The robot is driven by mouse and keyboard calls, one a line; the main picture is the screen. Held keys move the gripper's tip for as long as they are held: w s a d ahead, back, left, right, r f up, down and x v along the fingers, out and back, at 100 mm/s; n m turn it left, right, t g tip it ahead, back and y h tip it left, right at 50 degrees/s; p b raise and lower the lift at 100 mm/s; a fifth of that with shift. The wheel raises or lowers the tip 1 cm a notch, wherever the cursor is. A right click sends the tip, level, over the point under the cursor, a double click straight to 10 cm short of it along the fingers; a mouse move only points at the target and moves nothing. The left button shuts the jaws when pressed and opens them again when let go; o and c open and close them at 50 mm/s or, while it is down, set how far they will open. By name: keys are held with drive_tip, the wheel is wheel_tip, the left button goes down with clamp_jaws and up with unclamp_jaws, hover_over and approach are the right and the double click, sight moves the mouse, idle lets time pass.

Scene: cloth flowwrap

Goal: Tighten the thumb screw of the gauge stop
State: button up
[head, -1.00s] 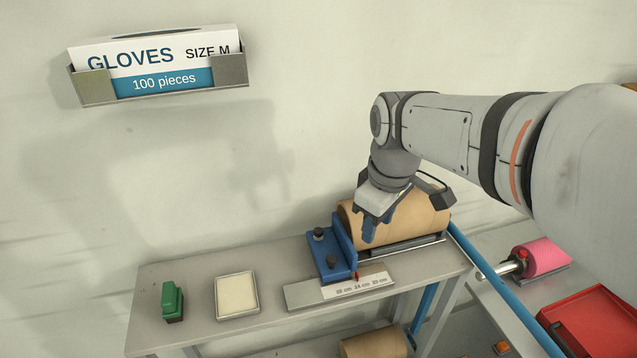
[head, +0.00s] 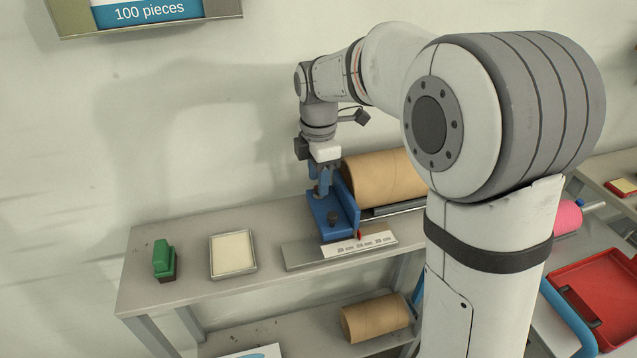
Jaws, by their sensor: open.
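The blue gauge stop (head: 346,221) sits on the shelf top, with an upright plate on its right side and a red pointer (head: 359,236) above the scale strip (head: 358,244). Its front dark thumb screw (head: 333,217) stands clear in view. My gripper (head: 320,190) points down over the rear part of the stop, with its blue fingers open around or just above the place of the rear knob. The fingers largely hide that knob, and I cannot tell whether they touch it.
A brown paper roll (head: 382,178) lies right of the stop. A framed cream pad (head: 232,254) and a green-handled tool (head: 164,260) are on the left of the shelf top (head: 195,290). Another roll (head: 375,318) lies below. A red tray (head: 597,297) is at right.

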drive_tip(key=shift+f, duration=0.9)
drive_tip(key=shift+c, duration=0.4)
clamp_jaws()
